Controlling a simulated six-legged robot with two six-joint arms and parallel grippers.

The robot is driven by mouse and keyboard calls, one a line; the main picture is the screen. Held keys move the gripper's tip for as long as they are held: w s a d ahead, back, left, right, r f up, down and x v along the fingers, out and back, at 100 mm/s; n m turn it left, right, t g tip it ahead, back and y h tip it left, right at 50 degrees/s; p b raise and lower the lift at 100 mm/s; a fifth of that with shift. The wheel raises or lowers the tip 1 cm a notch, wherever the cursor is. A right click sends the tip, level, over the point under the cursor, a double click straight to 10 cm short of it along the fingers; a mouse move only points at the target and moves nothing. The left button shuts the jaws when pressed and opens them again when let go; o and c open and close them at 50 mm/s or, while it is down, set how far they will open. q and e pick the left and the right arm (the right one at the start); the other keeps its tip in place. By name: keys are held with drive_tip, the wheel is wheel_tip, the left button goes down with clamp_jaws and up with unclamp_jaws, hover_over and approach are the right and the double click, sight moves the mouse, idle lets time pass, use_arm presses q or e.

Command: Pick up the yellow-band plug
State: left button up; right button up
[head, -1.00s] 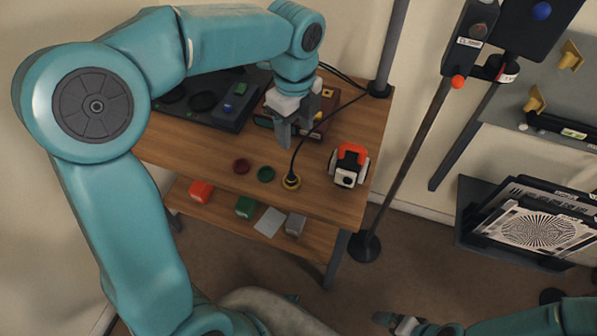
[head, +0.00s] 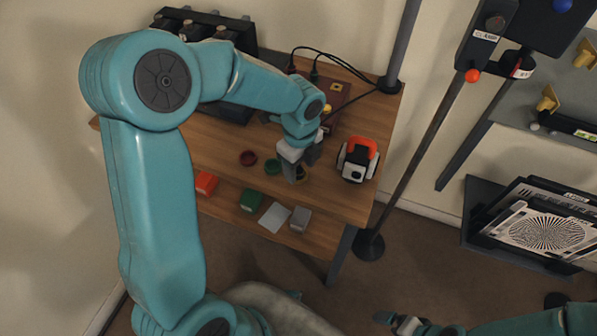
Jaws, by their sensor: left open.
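The yellow-band plug (head: 302,175) stands on the wooden table top, a small dark round piece with a yellow ring. It is mostly hidden behind my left gripper. My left gripper (head: 301,170) is open and points down right at the plug, with its near finger in front of it. I cannot tell whether the fingers touch the plug. A black cord (head: 352,100) runs from the back toward the plug, and its lower part is hidden by my gripper. My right gripper (head: 394,321) is low at the bottom edge, far from the table; its jaw opening is unclear.
A dark red round piece (head: 248,158) and a green one (head: 272,166) lie left of the plug. A white and orange device (head: 358,160) stands close on the right. Dark equipment (head: 232,108) fills the back left. A lower shelf (head: 235,212) holds small boxes.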

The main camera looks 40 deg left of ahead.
sight(301, 170)
use_arm(q)
drive_tip(key=shift+w+f, duration=0.1)
drive_tip(key=shift+f, duration=0.45)
drive_tip(key=shift+r, duration=0.1)
drive_tip(key=c, duration=0.6)
clamp_jaws()
drive_tip(key=shift+r, duration=0.1)
wheel_tip(301, 170, up, 20)
drive_tip(key=p, duration=0.2)
drive_tip(key=shift+f, duration=0.2)
